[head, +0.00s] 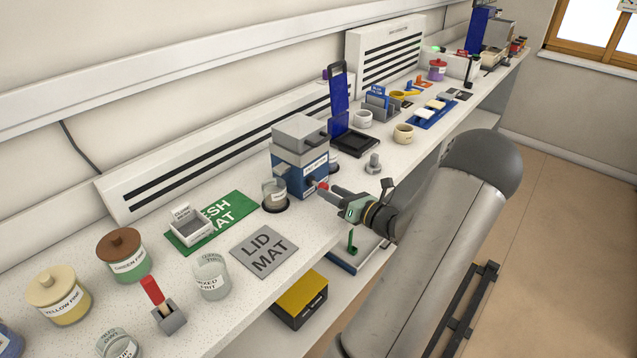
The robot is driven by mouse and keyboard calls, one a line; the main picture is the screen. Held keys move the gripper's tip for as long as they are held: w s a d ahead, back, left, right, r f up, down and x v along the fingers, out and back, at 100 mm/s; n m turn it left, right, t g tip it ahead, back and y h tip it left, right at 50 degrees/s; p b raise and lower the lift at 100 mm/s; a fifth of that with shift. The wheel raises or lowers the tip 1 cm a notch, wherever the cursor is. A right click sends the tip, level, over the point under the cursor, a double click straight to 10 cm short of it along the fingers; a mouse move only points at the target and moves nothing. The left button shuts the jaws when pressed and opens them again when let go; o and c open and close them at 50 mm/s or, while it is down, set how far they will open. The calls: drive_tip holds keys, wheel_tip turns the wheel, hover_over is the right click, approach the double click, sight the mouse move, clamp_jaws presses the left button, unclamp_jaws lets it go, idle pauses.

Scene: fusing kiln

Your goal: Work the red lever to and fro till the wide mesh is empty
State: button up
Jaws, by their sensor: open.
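A blue machine with a grey top (300,165) stands on the bench at mid-picture. The red lever (322,187) sticks out low on its near right side. My gripper (333,194) is open, with its fingertips at the red lever; I cannot tell whether the lever lies between the fingers or just beside them. A glass jar (274,194) stands on a dark round pad at the machine's left. No mesh inside the machine is visible from here, so its contents are hidden. A small whitish square tray (190,229) with a label sits on the green mesh mat (236,212).
The grey lid mat (264,251) is bare. A mixed grit jar (211,277), a red-handled tool in a grey block (168,317) and lidded jars (124,254) stand at the near left. A blue stand (338,105) is behind the machine. A yellow-topped box (301,298) is below.

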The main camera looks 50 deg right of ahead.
sight(318, 185)
drive_tip(key=shift+w+d, duration=0.15)
drive_tip(key=shift+w, duration=2.65)
